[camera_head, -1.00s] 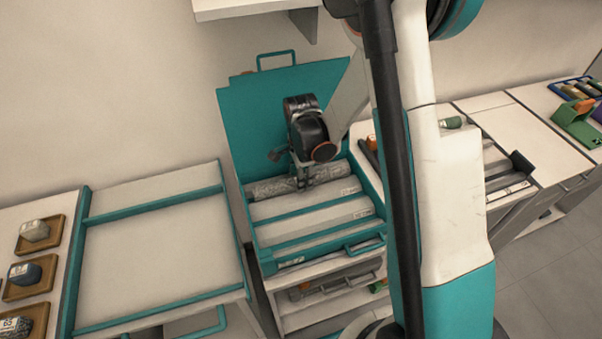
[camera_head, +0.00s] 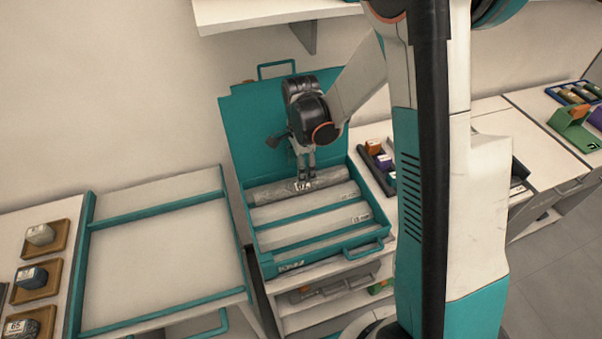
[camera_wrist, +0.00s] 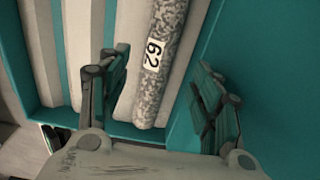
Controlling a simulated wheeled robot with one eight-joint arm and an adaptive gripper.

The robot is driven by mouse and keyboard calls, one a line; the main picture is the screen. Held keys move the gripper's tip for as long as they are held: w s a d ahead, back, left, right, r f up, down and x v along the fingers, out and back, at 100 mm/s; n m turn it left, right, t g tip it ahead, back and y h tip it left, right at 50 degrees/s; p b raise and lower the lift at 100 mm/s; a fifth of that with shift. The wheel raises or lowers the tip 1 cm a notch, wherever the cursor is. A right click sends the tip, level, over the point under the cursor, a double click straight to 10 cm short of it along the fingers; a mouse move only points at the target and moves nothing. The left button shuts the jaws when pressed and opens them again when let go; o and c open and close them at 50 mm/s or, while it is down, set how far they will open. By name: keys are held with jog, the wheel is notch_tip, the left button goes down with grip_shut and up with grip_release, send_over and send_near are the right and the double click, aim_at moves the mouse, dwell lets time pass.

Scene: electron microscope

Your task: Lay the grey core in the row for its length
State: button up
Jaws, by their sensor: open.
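The grey speckled core (camera_head: 272,190) lies lengthwise in the back row of the open teal box (camera_head: 258,262). In the wrist view the core (camera_wrist: 152,88) has a white label reading 62, facing up. My gripper (camera_head: 305,176) is over the middle of the core and points down. In the wrist view my gripper (camera_wrist: 163,65) is open, with one finger on each side of the core and gaps between. The rows in front of the core are pale, split by teal dividers, with small printed labels at their right ends.
A teal-railed tray table (camera_head: 160,250) at the left is empty. Brown trays (camera_head: 63,228) with small samples stand at the far left. A dark tray (camera_head: 372,176) with small coloured blocks is right of the box. The box's raised lid (camera_head: 245,130) stands behind my gripper.

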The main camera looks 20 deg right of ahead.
jog(key=s+r+n+t, duration=0.1)
jog(key=s+r+n, duration=0.2)
jog(key=r, duration=0.3)
jog(key=s+r+n+t+p, duration=0.1)
jog(key=s+r+n, duration=0.1)
jog(key=r, duration=0.4)
jog(key=s+r+n+t, duration=0.1)
jog(key=s+r+n, duration=0.2)
jog(key=r, duration=0.3)
jog(key=s+r+n+t, duration=0.4)
jog(key=s+r+n, duration=0.1)
jog(key=s+n, duration=0.5)
jog(key=shift+s, duration=0.7)
jog(key=shift+c, duration=0.6)
